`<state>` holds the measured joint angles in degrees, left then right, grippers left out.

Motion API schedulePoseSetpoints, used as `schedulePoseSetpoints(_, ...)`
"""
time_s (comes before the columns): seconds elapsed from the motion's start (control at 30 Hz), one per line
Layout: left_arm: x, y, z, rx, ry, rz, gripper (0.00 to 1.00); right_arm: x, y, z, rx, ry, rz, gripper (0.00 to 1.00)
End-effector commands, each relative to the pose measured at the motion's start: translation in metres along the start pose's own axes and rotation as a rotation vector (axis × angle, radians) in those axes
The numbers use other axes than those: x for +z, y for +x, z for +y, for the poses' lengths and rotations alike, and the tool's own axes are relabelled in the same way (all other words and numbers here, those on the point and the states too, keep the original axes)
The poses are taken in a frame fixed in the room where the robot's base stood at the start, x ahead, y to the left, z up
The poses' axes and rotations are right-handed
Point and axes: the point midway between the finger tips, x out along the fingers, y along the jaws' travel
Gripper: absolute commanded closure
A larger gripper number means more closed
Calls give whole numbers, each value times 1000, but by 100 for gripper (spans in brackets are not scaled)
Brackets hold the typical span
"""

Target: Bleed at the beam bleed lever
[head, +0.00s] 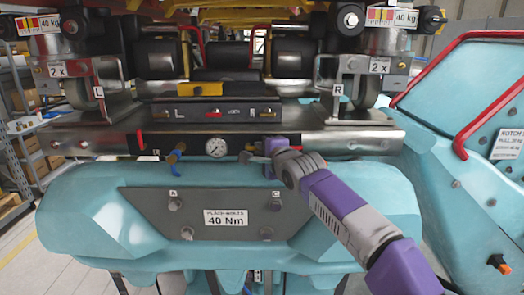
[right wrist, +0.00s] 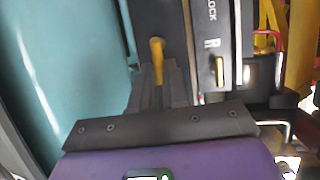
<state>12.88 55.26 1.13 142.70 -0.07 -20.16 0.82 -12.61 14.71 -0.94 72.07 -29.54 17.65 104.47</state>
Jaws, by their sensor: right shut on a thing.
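My right gripper (head: 252,158) reaches in from the lower right to the front of the steel beam (head: 330,139), just right of the round pressure gauge (head: 216,147). In the right wrist view its two grey fingers (right wrist: 160,88) are shut on a yellow-ended lever (right wrist: 157,48), taken to be the beam bleed lever. In the head view my gripper largely covers the lever. My left gripper is not in view.
A black panel (head: 215,112) with small levers sits above the beam. Below is a grey plate (head: 224,219) labelled 40 Nm with several bolts. A turquoise body with red rails (head: 459,142) stands right.

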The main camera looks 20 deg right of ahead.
Motion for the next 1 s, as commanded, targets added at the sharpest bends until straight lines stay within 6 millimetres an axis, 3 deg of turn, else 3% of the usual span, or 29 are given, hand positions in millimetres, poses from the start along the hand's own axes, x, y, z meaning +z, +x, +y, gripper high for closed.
schedulePoseSetpoints(0.47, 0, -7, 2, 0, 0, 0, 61, 2, -1, -6, 40, -98, 19, 100)
schedulePoseSetpoints(1.0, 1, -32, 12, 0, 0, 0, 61, 12, 0, -23, 220, -533, 112, 100)
